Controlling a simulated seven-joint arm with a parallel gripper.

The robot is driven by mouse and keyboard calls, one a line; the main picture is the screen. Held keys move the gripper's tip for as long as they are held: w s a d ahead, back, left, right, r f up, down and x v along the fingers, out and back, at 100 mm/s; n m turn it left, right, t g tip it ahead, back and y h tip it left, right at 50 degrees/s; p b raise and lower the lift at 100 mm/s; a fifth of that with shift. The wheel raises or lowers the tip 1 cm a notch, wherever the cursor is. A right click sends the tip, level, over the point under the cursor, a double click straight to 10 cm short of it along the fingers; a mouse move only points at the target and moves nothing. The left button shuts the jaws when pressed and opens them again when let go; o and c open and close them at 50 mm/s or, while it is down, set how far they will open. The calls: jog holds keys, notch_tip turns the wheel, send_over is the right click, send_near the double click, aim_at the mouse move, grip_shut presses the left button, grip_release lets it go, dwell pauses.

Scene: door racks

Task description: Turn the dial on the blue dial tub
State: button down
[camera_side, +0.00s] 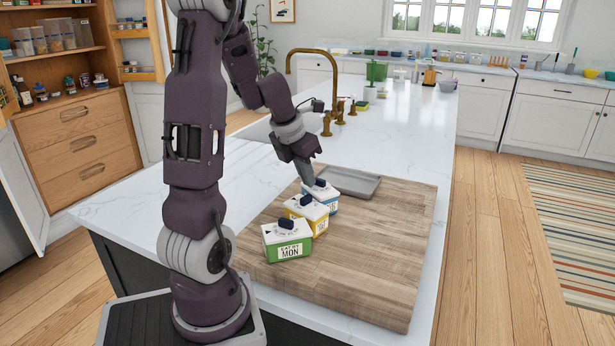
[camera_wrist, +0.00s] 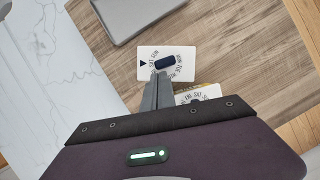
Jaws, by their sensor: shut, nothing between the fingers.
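The blue dial tub (camera_side: 330,204) stands on the wooden board, farthest back in a row of tubs. It has a white lid with a dark dial knob (camera_side: 320,183). In the wrist view, its white lid (camera_wrist: 181,75) carries day names in a ring, a black triangle mark and the dark dial knob (camera_wrist: 164,62). My gripper (camera_side: 307,182) is shut and empty, pointing down at this lid. In the wrist view, the closed fingertips (camera_wrist: 161,76) are beside the knob, at its near side. I cannot tell whether they touch it.
A yellow tub (camera_side: 318,219) and a green tub (camera_side: 287,251) labelled MON stand in front of the blue one on the wooden board (camera_side: 385,255). A grey tray (camera_side: 349,182) lies behind it. The board's right side is clear. A gold faucet (camera_side: 326,120) rises farther back.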

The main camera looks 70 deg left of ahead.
jog(key=shift+a+m, duration=0.1)
jog(key=shift+m, duration=0.6)
jog(key=shift+a+h, duration=0.15)
jog(key=shift+h, duration=0.15)
jog(key=shift+a+m, duration=0.2)
jog(key=shift+m, duration=0.2)
jog(key=m, duration=0.1)
jog(key=m+h, duration=0.1)
jog(key=a+m, duration=0.1)
jog(key=m, duration=0.1)
jog(key=shift+w+h, duration=0.25)
jog(key=shift+h, duration=0.05)
jog(key=shift+a, duration=0.15)
jog(key=shift+w, duration=0.15)
